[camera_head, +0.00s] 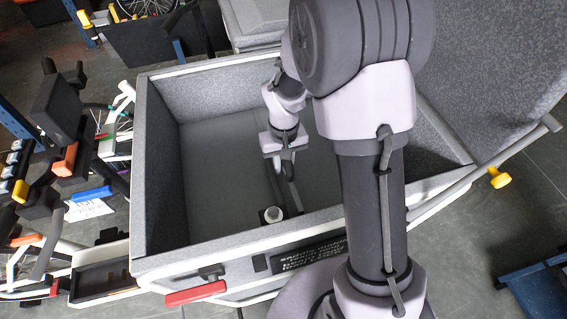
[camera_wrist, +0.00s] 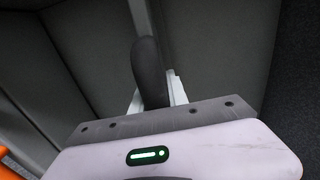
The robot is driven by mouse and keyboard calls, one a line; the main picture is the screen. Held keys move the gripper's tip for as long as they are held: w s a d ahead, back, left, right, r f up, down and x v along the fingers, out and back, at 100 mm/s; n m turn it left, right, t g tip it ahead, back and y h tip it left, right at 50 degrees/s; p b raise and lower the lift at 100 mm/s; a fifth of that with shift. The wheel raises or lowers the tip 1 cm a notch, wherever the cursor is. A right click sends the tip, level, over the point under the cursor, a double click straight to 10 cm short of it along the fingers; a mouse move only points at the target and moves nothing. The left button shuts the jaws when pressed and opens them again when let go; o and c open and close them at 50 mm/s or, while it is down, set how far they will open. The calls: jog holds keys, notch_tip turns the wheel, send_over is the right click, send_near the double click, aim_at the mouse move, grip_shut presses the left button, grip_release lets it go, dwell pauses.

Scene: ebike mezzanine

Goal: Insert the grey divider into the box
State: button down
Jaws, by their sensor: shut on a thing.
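The grey box (camera_head: 160,160) stands open in the head view, with felt-like grey walls and a pale rim. My gripper (camera_head: 287,172) reaches down inside it, near the middle. It is shut on the grey divider (camera_head: 293,197), which shows as a narrow dark strip running towards the near wall. In the wrist view, my gripper's dark finger (camera_wrist: 149,75) covers the grasp, and a pale narrow strip, apparently the divider's edge (camera_wrist: 143,15), runs away beyond it. The divider's lower edge is hidden, so I cannot tell whether it is seated in the box.
The box's grey lid (camera_head: 490,70) stands open at right. A red handle (camera_head: 196,293) is on the front. A cluttered rack of parts (camera_head: 65,165) stands close at left.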

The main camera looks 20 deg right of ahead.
jog(key=shift+f+b, duration=0.55)
jog(key=shift+f, duration=0.15)
jog(key=c, duration=1.2)
grip_release()
